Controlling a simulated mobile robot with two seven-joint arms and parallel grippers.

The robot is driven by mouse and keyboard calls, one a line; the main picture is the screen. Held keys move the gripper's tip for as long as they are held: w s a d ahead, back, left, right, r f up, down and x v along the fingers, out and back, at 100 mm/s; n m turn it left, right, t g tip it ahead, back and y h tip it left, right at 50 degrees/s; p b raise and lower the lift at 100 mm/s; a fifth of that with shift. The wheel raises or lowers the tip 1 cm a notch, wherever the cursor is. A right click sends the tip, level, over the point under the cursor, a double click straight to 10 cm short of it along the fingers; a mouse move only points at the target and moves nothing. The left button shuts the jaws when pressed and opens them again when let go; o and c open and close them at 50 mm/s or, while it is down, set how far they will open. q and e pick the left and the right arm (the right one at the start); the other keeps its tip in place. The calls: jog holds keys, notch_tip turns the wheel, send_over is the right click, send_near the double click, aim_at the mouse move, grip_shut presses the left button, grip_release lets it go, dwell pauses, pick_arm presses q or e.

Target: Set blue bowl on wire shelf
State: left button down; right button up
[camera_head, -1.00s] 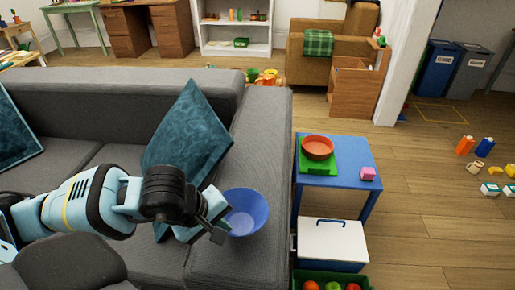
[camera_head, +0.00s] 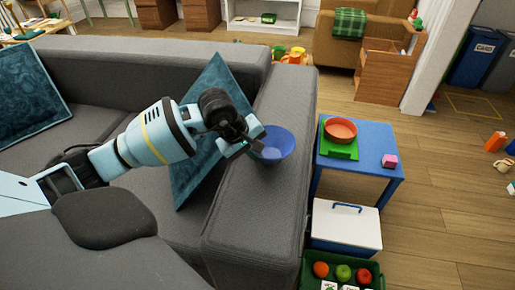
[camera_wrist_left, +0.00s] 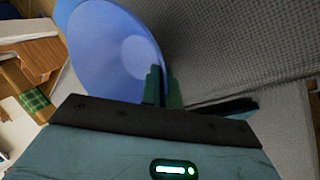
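The blue bowl (camera_head: 275,146) is over the grey sofa's right armrest in the head view. It also fills the upper left of the left wrist view (camera_wrist_left: 105,45). My left gripper (camera_head: 255,143) is shut on the bowl's rim at its left side; the fingers (camera_wrist_left: 160,88) meet the rim in the wrist view. The bowl looks held a little above the armrest, roughly upright. My right gripper is out of view. I cannot make out a wire shelf in these frames.
The grey sofa armrest (camera_head: 245,200) lies under the bowl, with a teal cushion (camera_head: 205,150) beside the arm. To the right stand a blue table (camera_head: 385,145) with an orange bowl (camera_head: 341,128), a white cooler (camera_head: 345,228) and a fruit crate (camera_head: 310,282). Open wood floor lies further right.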

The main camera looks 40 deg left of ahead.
pick_arm(q)
jog(key=shift+w+a, duration=0.2)
jog(key=shift+w, duration=0.25)
jog(key=shift+w+a+f, duration=0.25)
jog(key=shift+w, duration=0.3)
jog(key=shift+w+a+f, duration=0.2)
jog(key=shift+w+a, duration=0.05)
jog(key=shift+w, duration=0.3)
jog(key=shift+f, duration=0.3)
jog(key=shift+f+b, duration=0.2)
jog(key=shift+b, duration=0.15)
jog(key=c, duration=1.6)
grip_release()
jog(key=shift+c, duration=0.2)
jog(key=shift+r, duration=0.15)
jog(key=shift+s+a+r, duration=0.1)
jog(key=shift+r, duration=0.2)
jog(key=p+v, duration=0.1)
jog(key=v, duration=1)
jog(key=shift+s+r+p, duration=0.2)
jog(key=shift+p, duration=0.1)
jog(key=shift+c, duration=0.2)
